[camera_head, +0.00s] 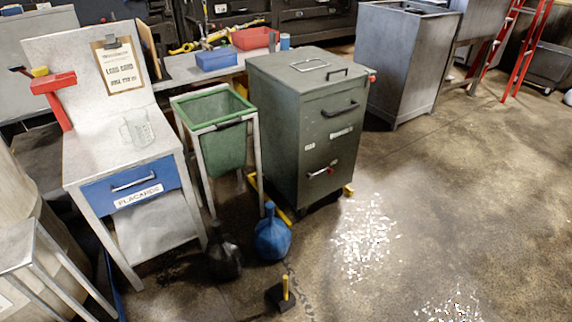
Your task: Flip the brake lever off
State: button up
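A grey-green metal cabinet (290,130), which looks like the compactor, stands upright near the middle on a low base with yellow parts (347,190). A black block with an upright yellow post (285,288) sits on the floor in front of the cabinet. My gripper is not in view.
A green bin in a frame (222,150) stands left of the cabinet. A black bag (224,260) and a blue bag (272,238) lie before it. A workbench with a blue drawer (131,185) is at left. A grey cabinet (400,65) stands behind.

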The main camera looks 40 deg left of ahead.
aim_at(309, 174)
jog(key=u, duration=0.6)
jog(key=k, duration=0.35)
jog(key=u, duration=0.45)
jog(key=i, duration=0.65)
jog(key=u, duration=0.6)
jog(key=i, duration=1.05)
jog(key=z, duration=0.4)
